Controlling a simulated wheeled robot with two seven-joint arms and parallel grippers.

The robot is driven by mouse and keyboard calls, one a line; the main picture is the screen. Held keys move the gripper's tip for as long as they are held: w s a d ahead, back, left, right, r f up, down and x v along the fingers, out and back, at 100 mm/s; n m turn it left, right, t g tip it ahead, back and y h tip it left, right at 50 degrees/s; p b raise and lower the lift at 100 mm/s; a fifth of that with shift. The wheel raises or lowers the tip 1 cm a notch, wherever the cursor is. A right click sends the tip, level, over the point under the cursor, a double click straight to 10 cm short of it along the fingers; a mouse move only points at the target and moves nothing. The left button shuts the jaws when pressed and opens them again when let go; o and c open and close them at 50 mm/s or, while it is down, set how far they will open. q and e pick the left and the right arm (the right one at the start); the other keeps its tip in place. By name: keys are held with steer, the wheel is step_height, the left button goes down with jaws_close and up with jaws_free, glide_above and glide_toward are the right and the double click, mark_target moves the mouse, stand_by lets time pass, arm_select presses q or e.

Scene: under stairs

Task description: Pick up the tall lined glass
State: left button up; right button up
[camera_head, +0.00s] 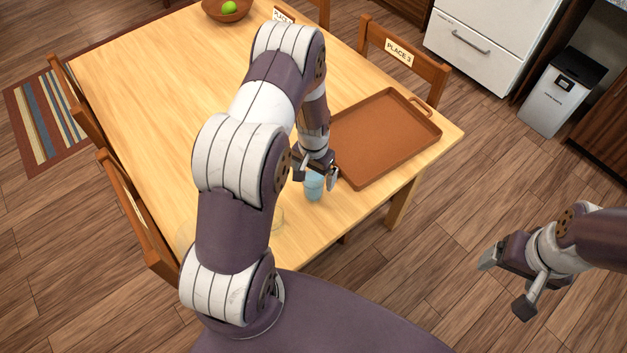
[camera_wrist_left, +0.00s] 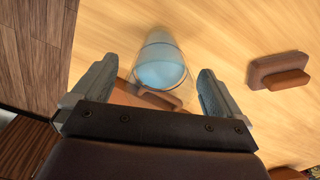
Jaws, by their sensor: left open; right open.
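A light-blue glass (camera_head: 314,188) stands near the front edge of the wooden table. In the left wrist view the glass (camera_wrist_left: 160,68) looks pale blue with a clear rim; I cannot make out lines on it clearly. My left gripper (camera_head: 315,178) is open just at the glass, with one finger on each side. The left wrist view shows the open fingers apart from the glass, which lies between and beyond their tips. My right gripper (camera_head: 505,285) is open and empty over the floor, right of the table.
A brown tray (camera_head: 385,137) lies on the table just right of the left gripper. A clear, faint glass-like thing (camera_head: 278,218) is partly hidden by my arm. A bowl (camera_head: 227,10) with green fruit stands at the far end. Chairs (camera_head: 404,52) surround the table.

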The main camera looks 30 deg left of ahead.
arm_select(q)
steer(key=shift+w+f, duration=0.1)
steer(key=shift+f, duration=0.7)
steer(key=c, duration=1.4)
steer(key=shift+r, duration=0.15)
steer(key=s+d+r+b, duration=0.1)
steer(key=d+r, duration=0.2)
steer(key=d+r+b, duration=0.1)
steer(key=d+r, duration=0.3)
steer(key=s+d+r+b, duration=0.1)
steer(key=d+r, duration=0.2)
steer(key=d, duration=0.1)
steer(key=shift+s+d+r, duration=0.1)
steer(key=shift+s+r, duration=0.25)
steer(key=shift+r, duration=0.05)
